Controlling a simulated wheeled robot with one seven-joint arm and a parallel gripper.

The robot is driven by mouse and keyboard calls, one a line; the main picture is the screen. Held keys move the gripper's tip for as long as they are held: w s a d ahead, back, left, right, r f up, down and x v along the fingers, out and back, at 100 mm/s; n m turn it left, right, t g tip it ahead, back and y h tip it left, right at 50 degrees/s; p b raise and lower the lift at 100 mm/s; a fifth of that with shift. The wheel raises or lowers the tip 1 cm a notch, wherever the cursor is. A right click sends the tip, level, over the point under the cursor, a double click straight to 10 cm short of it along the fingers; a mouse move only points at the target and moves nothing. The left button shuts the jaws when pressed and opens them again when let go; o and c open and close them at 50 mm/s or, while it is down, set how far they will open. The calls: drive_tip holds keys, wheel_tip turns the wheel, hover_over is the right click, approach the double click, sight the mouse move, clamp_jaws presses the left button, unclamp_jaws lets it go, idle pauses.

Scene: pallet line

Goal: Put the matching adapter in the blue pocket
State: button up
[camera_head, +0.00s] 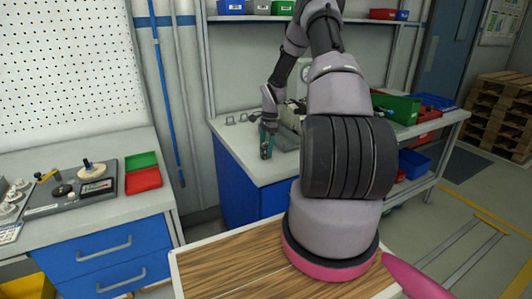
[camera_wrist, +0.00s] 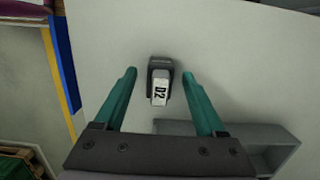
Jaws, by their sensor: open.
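My gripper (camera_wrist: 159,74) is open, with its two teal fingers apart. A small dark grey piece with a white label reading "D2" (camera_wrist: 160,85) lies between the fingertips in the wrist view, with a gap on both sides. I cannot tell how far below the fingertips it is. In the head view my gripper (camera_head: 267,142) points down over the front of the grey-topped blue bench (camera_head: 270,172), and the labelled piece cannot be made out there. I cannot identify the blue pocket in either view.
A grey open tray (camera_wrist: 262,134) sits close to the right finger. Several small grey pieces (camera_head: 243,117) stand along the bench's back left. A green bin (camera_head: 397,107) stands farther right. Red (camera_head: 143,180) and green (camera_head: 141,161) trays are on the left bench. A wooden board (camera_head: 230,268) lies in front.

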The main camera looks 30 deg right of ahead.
clamp_jaws()
drive_tip(key=shift+r, duration=0.1)
